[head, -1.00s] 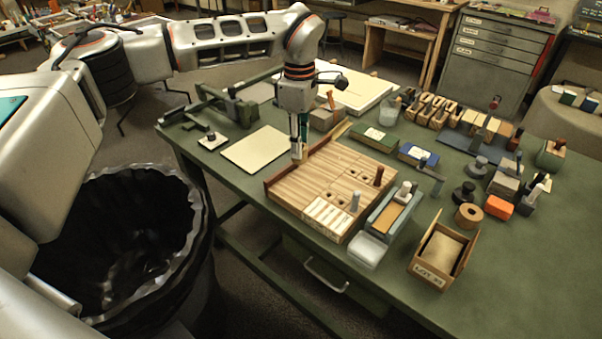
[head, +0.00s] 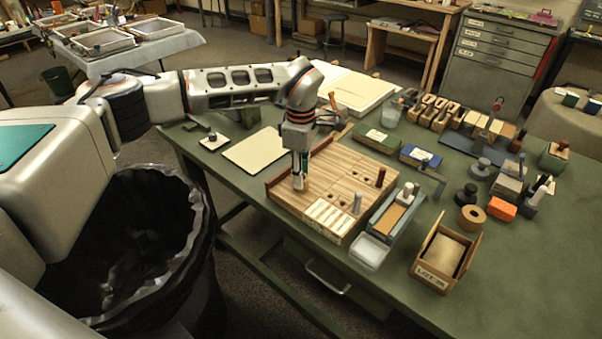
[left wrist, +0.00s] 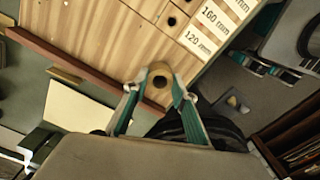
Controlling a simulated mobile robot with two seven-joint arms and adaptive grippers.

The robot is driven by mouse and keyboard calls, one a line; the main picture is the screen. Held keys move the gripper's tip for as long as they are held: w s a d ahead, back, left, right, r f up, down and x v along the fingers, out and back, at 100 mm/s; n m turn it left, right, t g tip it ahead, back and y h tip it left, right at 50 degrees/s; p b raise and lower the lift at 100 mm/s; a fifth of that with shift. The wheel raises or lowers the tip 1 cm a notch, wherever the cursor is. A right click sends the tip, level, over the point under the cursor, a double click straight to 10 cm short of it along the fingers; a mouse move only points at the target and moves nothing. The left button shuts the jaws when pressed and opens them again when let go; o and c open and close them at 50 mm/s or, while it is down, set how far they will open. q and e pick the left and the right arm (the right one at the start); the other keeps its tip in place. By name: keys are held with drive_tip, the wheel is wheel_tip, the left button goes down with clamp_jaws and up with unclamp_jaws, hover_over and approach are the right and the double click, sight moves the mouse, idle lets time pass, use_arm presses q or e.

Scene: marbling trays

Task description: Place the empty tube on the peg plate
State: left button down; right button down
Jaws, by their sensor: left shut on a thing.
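The peg plate (head: 334,166) is a striped wooden board with a raised brown edge, dark holes and white labels at its near end. Its labels read 160 mm and 120 mm in the left wrist view (left wrist: 105,50). My left gripper (head: 299,181) is over the plate's left part, pointing down. It is shut on a tan tube, whose round end with a dark hollow shows between the fingertips in the left wrist view (left wrist: 160,69). I cannot tell whether the tube touches the plate. A brown upright piece (head: 381,177) and a grey one (head: 357,202) stand on the plate.
A narrow tray (head: 393,220) and a clear-looking box (head: 369,252) stand right of the plate. An open wooden box (head: 431,275) is nearer. A cream sheet (head: 257,149) lies to the left. Several small blocks and weights crowd the table's right side.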

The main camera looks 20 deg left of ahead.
use_arm(q)
drive_tip(key=shift+f, duration=0.1)
drive_tip(key=c, duration=1.6)
unclamp_jaws()
drive_tip(key=shift+f, duration=0.1)
drive_tip(key=shift+c, duration=0.2)
wheel_tip(320, 180, up, 12)
drive_tip(key=shift+r+p, duration=0.2)
drive_tip(key=shift+p, duration=0.1)
